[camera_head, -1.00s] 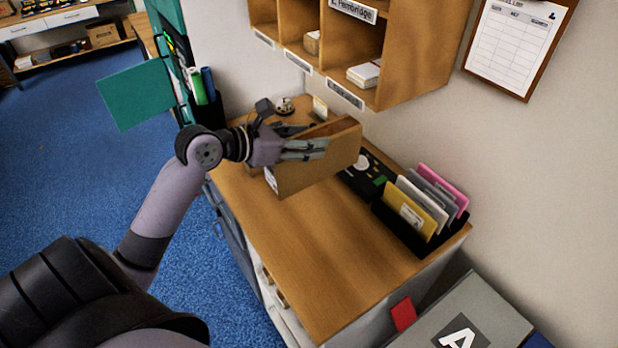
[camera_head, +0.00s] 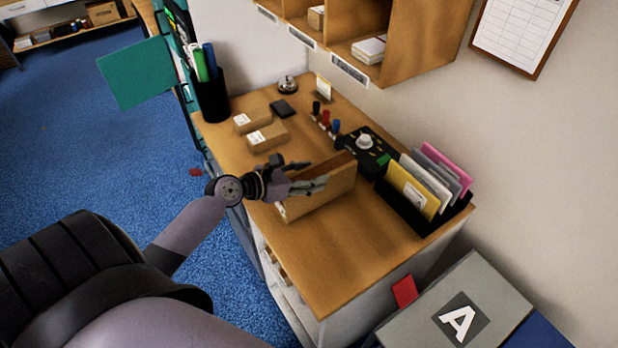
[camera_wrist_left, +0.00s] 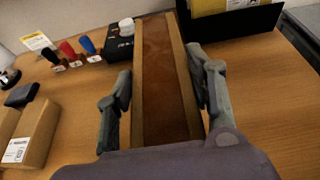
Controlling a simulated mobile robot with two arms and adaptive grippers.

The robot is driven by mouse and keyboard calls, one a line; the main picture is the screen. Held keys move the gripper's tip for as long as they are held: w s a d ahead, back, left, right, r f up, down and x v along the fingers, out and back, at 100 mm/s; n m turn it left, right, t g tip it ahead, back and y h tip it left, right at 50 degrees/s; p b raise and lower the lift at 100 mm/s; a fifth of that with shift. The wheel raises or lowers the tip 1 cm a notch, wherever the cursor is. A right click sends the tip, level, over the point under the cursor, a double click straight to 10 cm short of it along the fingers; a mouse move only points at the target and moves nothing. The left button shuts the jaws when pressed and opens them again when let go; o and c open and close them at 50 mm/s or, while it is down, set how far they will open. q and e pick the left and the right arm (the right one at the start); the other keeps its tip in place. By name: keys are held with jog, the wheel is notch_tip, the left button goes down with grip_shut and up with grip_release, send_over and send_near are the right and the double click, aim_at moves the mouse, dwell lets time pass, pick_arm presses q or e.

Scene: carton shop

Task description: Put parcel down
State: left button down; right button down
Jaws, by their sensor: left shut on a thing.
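The parcel (camera_head: 325,196) is a brown cardboard box standing on its narrow side at the middle of the wooden counter (camera_head: 350,255). My left gripper (camera_head: 308,184) is shut on the parcel, one finger along each broad side. In the left wrist view the parcel (camera_wrist_left: 166,85) lies between the two fingers (camera_wrist_left: 160,95), with its brown top face towards the camera. The parcel is at or very near the counter top; I cannot tell whether its underside touches. My right gripper is not in view.
Two small cartons (camera_head: 266,136) lie at the back left of the counter. Stamps (camera_head: 325,119), a black box with a white knob (camera_head: 364,141) and a file rack (camera_head: 405,208) line the wall side. The counter's front part is clear.

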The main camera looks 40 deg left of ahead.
pick_arm(q)
jog(key=shift+f, duration=0.5)
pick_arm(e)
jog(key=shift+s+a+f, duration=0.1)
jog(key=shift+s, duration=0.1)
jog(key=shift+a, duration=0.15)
pick_arm(q)
jog(key=shift+f, duration=0.15)
jog(key=c, duration=0.7)
grip_release()
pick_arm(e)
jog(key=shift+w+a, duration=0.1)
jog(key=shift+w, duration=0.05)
